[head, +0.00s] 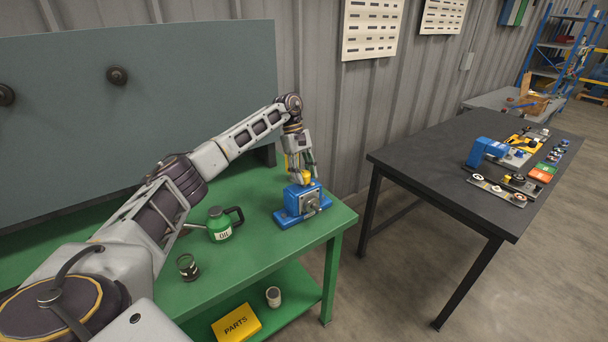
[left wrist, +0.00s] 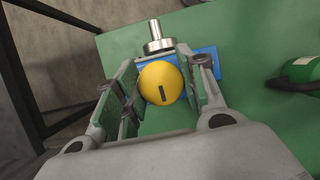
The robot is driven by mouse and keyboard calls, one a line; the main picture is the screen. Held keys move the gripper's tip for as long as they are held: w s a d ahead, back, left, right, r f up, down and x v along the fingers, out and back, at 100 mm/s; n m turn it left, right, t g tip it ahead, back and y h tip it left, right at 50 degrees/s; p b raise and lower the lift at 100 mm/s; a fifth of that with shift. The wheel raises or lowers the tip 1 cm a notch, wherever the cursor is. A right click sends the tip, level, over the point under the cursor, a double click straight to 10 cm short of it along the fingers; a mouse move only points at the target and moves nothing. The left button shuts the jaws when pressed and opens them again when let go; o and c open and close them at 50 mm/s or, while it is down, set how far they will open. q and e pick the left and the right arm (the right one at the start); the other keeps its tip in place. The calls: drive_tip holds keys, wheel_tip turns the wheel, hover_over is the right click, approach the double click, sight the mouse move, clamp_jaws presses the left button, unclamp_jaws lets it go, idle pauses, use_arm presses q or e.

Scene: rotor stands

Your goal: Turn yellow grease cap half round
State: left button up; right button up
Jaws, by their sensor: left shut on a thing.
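The yellow grease cap (left wrist: 161,83) is round with a dark slot mark that runs nearly up and down in the left wrist view. It also shows in the head view (head: 307,177), on top of the blue bearing housing (head: 293,202) on the green bench. My left gripper (head: 301,172) points down over the housing. In the left wrist view its fingers (left wrist: 160,85) stand on either side of the cap and are shut on it. A metal shaft (left wrist: 157,37) sticks out of the housing. The cap's lower part is hidden. My right gripper is not in view.
A green oil can (head: 219,225) and a small dark jar (head: 187,267) stand on the green bench (head: 265,260) left of the housing. A yellow parts box (head: 236,323) and a pale cup (head: 273,297) are on the lower shelf. A black table (head: 430,160) with several parts stands at right.

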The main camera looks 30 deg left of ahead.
use_arm(q)
drive_tip(key=shift+r+m, duration=0.1)
drive_tip(key=shift+m, duration=0.3)
drive_tip(key=o, duration=1)
drive_tip(key=shift+w+a+r, duration=0.1)
drive_tip(key=v, duration=1.1)
drive_tip(key=shift+w+r, duration=0.15)
drive_tip(key=shift+r, duration=0.1)
idle(0.6)
